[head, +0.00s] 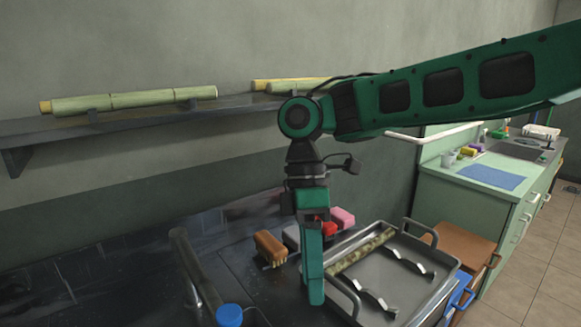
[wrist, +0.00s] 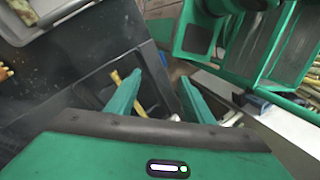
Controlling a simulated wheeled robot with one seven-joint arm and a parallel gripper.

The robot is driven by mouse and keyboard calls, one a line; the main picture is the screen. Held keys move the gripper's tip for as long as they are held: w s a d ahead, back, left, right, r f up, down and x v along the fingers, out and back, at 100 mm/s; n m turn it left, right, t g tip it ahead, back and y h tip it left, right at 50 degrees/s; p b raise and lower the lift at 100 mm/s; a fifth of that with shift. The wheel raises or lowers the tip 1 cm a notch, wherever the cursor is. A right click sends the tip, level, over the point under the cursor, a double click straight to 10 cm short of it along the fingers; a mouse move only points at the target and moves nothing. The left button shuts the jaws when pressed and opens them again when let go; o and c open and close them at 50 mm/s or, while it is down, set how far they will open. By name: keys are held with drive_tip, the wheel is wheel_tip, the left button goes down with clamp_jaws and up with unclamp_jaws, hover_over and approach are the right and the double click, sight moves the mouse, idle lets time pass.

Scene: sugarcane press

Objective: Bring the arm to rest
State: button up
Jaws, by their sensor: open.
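My green gripper (head: 313,295) hangs pointing down at the end of my green arm in the head view. It overlaps the left edge of a metal tray (head: 420,312) there; I cannot tell how far apart they are. In the wrist view the two green fingers of my gripper (wrist: 160,77) stand apart, with nothing seen held between them. A yellowish piece (wrist: 118,78) lies beyond the left finger. My arm reaches in from the upper right of the head view, in front of the wall shelf.
The tray holds a mottled cane piece (head: 361,252) and metal brackets. A brown brush (head: 270,246) and pink block (head: 343,217) stand behind my gripper. A blue cap (head: 229,314) is at the front. A shelf (head: 140,119) bears cane stalks. A green cabinet (head: 465,205) stands right.

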drive_tip(key=w+d+f+m+t, duration=0.1)
drive_tip(key=d+f+m, duration=0.2)
drive_tip(key=d+m, duration=0.8)
drive_tip(key=s+d+f+m+t, duration=0.1)
drive_tip(key=s+d+m, duration=0.3)
drive_tip(key=d, duration=0.5)
drive_tip(key=s+d+f+m+t, duration=0.1)
drive_tip(key=s+d+f+m, duration=0.2)
drive_tip(key=d, duration=0.5)
drive_tip(key=s+d+f+m+t+y, duration=0.1)
drive_tip(key=s+d+f+m, duration=0.1)
drive_tip(key=s+d+m, duration=0.4)
drive_tip(key=d+m, duration=0.1)
drive_tip(key=d, duration=0.2)
drive_tip(key=shift+d+f+t, duration=0.15)
drive_tip(key=shift+d+t, duration=0.15)
drive_tip(key=shift+w+f, duration=0.25)
drive_tip(key=shift+w, duration=0.4)
